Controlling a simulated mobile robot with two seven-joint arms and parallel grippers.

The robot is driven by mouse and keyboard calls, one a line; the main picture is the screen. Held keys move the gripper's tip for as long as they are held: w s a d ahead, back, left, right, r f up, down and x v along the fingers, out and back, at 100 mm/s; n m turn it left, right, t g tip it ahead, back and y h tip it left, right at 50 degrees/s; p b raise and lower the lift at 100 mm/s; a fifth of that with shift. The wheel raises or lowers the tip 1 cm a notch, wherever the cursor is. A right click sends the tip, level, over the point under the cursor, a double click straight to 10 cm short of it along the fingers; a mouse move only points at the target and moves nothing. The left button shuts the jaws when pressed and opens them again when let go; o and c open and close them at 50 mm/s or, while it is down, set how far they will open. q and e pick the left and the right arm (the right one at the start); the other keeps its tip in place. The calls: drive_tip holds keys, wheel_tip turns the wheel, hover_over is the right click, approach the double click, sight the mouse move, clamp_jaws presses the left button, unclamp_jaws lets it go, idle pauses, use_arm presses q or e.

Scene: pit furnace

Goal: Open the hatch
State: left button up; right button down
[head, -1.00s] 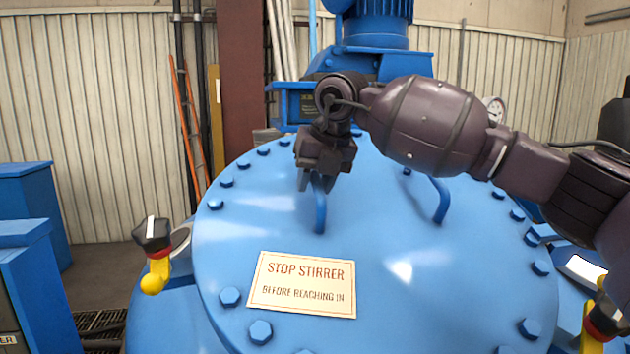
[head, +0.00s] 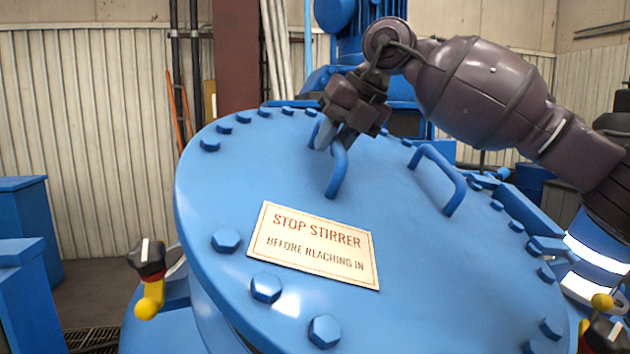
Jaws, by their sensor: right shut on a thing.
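The hatch is a large round blue lid (head: 420,270) with bolts around its rim, tilted up from the vessel below it. It carries a sign (head: 314,246) reading "STOP STIRRER BEFORE REACHING IN" and two blue bar handles. My right gripper (head: 332,140) is shut on the left handle (head: 338,172); its fingers cover the upper part of that bar. The right handle (head: 440,178) is free. My left gripper is not in view.
A yellow clamp with a black and red knob (head: 148,262) stands at the vessel's left, and another (head: 603,325) at the lower right. Blue motor housing (head: 365,50) rises behind the lid. Blue cabinets (head: 25,230) stand at the left, with open floor between.

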drive_tip(key=s+d+r+y+p, duration=0.1)
drive_tip(key=s+d+r+y, duration=0.1)
drive_tip(key=d+r, duration=0.3)
drive_tip(key=s+d+r+n+g+y+p, duration=0.1)
drive_tip(key=s+d+r+y, duration=0.1)
drive_tip(key=d+r, duration=0.3)
drive_tip(key=shift+s+r, duration=0.3)
drive_tip(key=shift+r, duration=1.85)
drive_tip(key=c, duration=1)
unclamp_jaws()
drive_tip(key=shift+c, duration=0.2)
drive_tip(key=v, duration=1)
drive_tip(key=shift+d+r, duration=0.2)
drive_tip(key=shift+d, duration=0.2)
drive_tip(key=shift+w, duration=0.15)
